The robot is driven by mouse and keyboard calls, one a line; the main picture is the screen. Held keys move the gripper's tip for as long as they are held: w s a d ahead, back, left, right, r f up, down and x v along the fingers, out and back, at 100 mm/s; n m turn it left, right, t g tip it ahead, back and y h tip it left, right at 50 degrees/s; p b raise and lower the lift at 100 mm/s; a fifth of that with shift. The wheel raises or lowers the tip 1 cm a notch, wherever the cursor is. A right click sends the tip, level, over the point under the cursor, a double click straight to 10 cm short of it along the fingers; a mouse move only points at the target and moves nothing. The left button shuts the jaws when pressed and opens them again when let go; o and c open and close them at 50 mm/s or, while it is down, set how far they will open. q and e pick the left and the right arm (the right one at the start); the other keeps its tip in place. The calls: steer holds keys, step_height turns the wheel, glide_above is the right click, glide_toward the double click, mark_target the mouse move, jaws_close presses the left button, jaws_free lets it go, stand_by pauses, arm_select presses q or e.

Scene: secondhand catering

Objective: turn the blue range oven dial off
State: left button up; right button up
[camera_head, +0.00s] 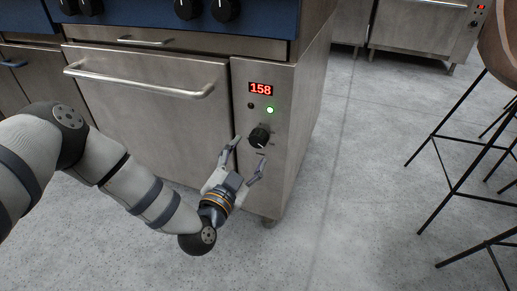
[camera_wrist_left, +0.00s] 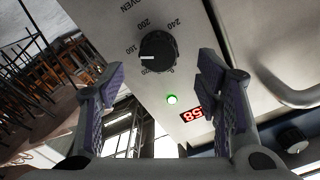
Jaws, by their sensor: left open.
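The oven dial (camera_head: 260,138) is a black round knob on the steel panel at the right of the blue range (camera_head: 150,20). In the left wrist view the dial (camera_wrist_left: 158,52) has a white pointer line directed left, near the 160 mark. My left gripper (camera_head: 251,150) is open just in front of and slightly below the dial. In the left wrist view its fingers (camera_wrist_left: 161,82) stand apart on either side of the dial, seemingly short of touching it. Nothing is between them. A red display (camera_head: 261,89) reads 158, and a green lamp (camera_head: 270,110) is lit.
The oven door handle (camera_head: 140,85) juts out left of the panel. Several black knobs (camera_head: 222,8) sit on the blue strip above. Stools (camera_head: 450,170) stand at the right, and the grey floor (camera_head: 350,190) between is clear.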

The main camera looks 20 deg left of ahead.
mark_target(256, 142)
arm_select(q)
steer(key=w, duration=0.1)
steer(key=w+b, duration=0.1)
steer(key=w, duration=0.3)
steer(key=shift+f+b, duration=0.25)
steer(key=shift+b, duration=0.05)
steer(key=shift+w+d+r, duration=0.1)
steer(key=shift+w+r, duration=0.05)
steer(key=shift+w, duration=0.25)
steer(key=c, duration=1.2)
steer(key=shift+o, duration=0.2)
arm_select(e)
steer(key=shift+s+f+g, duration=0.3)
steer(key=shift+s+f, duration=0.2)
steer(key=shift+f, duration=0.35)
steer(key=shift+r, duration=0.1)
